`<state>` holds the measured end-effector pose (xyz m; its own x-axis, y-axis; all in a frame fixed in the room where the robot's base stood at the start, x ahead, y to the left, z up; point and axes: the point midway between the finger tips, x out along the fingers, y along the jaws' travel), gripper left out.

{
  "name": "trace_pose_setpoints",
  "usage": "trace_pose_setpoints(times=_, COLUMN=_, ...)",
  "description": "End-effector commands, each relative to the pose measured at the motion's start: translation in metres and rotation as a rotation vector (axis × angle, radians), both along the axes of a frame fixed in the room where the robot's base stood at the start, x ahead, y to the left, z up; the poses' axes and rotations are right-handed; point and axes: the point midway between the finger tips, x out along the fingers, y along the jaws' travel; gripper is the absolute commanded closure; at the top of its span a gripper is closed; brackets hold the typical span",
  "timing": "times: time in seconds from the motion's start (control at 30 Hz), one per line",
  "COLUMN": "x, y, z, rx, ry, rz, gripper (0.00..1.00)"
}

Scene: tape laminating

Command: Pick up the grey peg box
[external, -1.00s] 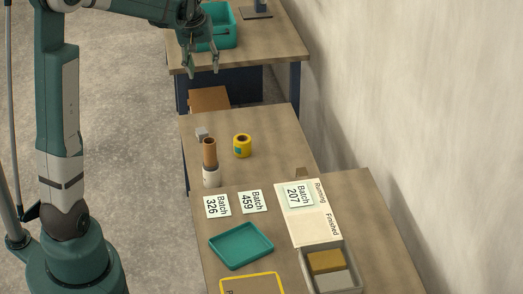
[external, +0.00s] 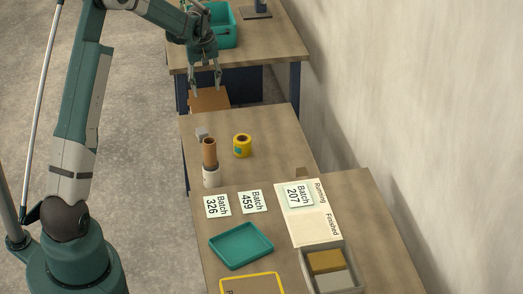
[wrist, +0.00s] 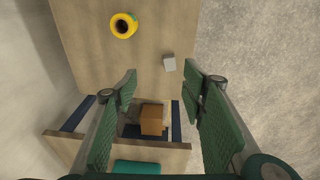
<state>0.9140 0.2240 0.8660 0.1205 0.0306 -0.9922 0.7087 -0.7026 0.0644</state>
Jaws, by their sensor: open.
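A small grey box (external: 201,133) stands near the far left corner of the near table, just behind a brown tube. It also shows as a pale grey block (wrist: 169,64) in the wrist view, slightly beyond the fingertips. A second, flat grey block (external: 335,282) lies in a grey tray beside a mustard block; I cannot tell from looks alone which is the peg box. My gripper (external: 206,90) is open and empty, pointing down above the far edge of the near table. Its two green-padded fingers (wrist: 160,76) are spread wide in the wrist view.
A brown tube (external: 209,152) stands close in front of the small grey box. A yellow tape roll (external: 242,146) is to its right. A brown box (wrist: 152,118) sits low between the tables. Batch cards and a teal tray (external: 241,246) lie nearer the front.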

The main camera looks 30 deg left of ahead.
Motion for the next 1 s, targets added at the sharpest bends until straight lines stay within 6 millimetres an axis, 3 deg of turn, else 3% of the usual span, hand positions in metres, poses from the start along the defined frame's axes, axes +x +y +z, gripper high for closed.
trace_pose_setpoints(times=0.3, x=0.026, y=0.031, z=-0.071, rx=-0.017, ry=0.045, rz=0.076, gripper=0.59)
trace_pose_setpoints(times=0.7, x=0.043, y=0.065, z=-0.16, rx=-0.037, ry=0.099, rz=0.167, gripper=0.59)
trace_pose_setpoints(times=1.0, x=0.046, y=0.074, z=-0.19, rx=-0.042, ry=0.117, rz=0.197, gripper=0.59)
